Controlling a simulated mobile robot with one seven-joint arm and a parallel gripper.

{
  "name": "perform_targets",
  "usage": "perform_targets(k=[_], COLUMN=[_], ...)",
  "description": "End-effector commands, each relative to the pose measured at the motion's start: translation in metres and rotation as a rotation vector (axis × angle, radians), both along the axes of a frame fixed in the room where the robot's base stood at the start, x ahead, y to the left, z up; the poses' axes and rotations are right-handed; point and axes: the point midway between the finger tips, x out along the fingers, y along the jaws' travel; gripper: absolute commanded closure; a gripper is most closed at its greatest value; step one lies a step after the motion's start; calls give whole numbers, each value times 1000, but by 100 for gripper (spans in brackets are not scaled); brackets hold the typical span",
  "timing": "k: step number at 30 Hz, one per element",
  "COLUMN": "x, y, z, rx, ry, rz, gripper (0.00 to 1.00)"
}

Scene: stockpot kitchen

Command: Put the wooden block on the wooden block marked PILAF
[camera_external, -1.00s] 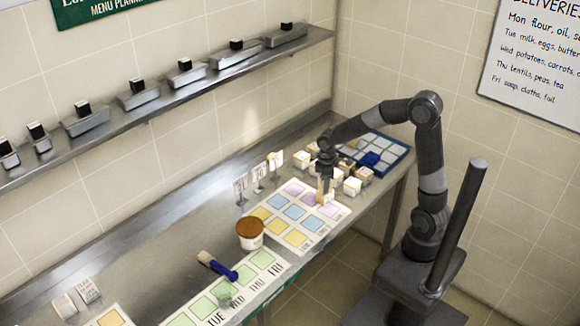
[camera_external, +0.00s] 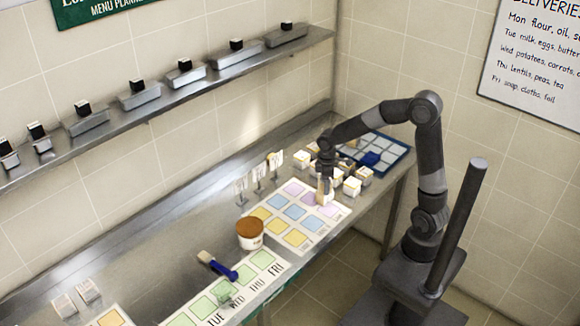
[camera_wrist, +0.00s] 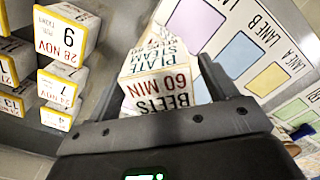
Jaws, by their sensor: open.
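My gripper (camera_external: 325,172) is low over the pastel-square sheet at the right part of the counter. In the wrist view my gripper (camera_wrist: 172,100) is open, with a pale block (camera_wrist: 160,85) between its fingers. That block reads BEETS 60 MIN on one face and PLATE and STEAM on another. In the external view a pale block (camera_external: 324,197) shows right under my gripper, on the sheet's lilac squares. Whether it is one block or a stack, I cannot tell. No PILAF marking is readable in either view.
Several white-and-tan blocks (camera_external: 351,186) stand close around my gripper; dated ones (camera_wrist: 68,30) fill the wrist view's left. A blue-framed tray (camera_external: 398,160) lies behind them. A brown-lidded tub (camera_external: 250,233) and a brush (camera_external: 217,266) are to the left.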

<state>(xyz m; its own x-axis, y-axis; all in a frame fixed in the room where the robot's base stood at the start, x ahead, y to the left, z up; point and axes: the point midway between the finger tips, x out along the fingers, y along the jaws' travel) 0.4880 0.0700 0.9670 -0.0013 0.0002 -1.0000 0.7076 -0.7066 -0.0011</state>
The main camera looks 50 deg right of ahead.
Motion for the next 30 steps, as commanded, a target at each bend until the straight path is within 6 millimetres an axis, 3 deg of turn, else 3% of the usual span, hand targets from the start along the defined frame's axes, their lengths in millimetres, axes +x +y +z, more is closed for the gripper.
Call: perform_targets(k=[15,22,26,30], x=[1,-2,-18,-50], y=[0,-1,-7,-19], z=[99,119,130,145], rx=[0,-2,-14,-24], ry=[-6,-8,-47,-127], rz=[-1,-9,-66,-188], gripper=[22,22,22,22])
